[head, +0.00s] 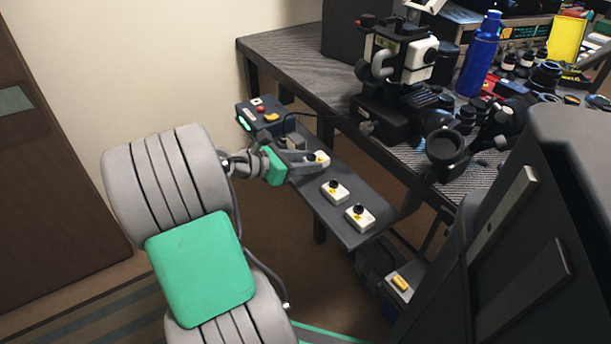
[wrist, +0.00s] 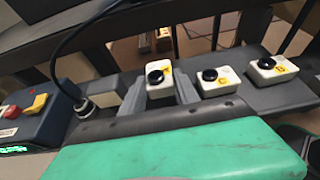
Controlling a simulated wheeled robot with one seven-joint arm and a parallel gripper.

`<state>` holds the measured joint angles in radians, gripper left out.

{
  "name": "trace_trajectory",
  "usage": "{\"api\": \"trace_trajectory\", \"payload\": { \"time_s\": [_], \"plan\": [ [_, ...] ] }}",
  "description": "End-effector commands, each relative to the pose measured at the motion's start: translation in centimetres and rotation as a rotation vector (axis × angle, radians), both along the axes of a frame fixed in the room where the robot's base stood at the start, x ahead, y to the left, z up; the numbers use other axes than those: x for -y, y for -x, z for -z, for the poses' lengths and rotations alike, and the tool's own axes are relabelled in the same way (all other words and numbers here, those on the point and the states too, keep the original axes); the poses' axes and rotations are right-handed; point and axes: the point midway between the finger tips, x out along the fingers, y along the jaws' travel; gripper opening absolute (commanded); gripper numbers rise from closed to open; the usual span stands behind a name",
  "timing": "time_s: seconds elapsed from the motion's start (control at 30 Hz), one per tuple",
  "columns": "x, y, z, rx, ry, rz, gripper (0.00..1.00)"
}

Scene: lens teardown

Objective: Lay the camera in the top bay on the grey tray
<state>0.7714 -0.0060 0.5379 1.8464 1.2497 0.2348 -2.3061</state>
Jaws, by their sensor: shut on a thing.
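My gripper (head: 308,160) reaches over a narrow dark grey shelf (head: 330,212). Its grey fingers are shut on a small white box (head: 321,158) with a round black knob or lens on top and a yellow label. In the wrist view this box (wrist: 158,84) stands between the two fingers (wrist: 160,95). Two similar white boxes (head: 335,192) (head: 360,217) stand apart along the shelf, and they also show in the wrist view (wrist: 216,82) (wrist: 272,69). I cannot tell for sure which thing is the camera, or which surface is the grey tray.
A blue control box (head: 258,117) with red and yellow buttons stands at the shelf's far end; a black cable runs near it. The workbench (head: 290,55) beside it holds a microscope (head: 395,75), a blue bottle (head: 480,55) and lens parts. A yellow item (head: 401,282) sits lower down.

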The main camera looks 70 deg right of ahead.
Motion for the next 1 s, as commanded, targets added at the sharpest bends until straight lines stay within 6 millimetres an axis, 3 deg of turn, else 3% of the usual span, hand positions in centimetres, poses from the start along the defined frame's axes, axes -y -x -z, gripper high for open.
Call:
{"api": "trace_trajectory", "payload": {
  "time_s": [0.03, 0.1, 0.47, 0.5, 0.77, 1.0],
  "plan": [
    [0.0, -0.1, 2.0, 0.000, 0.000, -0.001, 0.00],
    [0.0, -0.1, 3.1, 0.000, 0.000, -0.001, 0.00],
    [0.0, -0.2, 2.9, 0.000, 0.000, 0.000, 0.00],
    [0.0, -0.2, 3.0, 0.001, 0.001, -0.001, 0.39],
    [0.0, -0.2, 3.0, 0.001, 0.001, -0.001, 0.60],
    [0.0, -0.2, 3.0, 0.002, 0.001, 0.000, 0.60]
  ]
}}
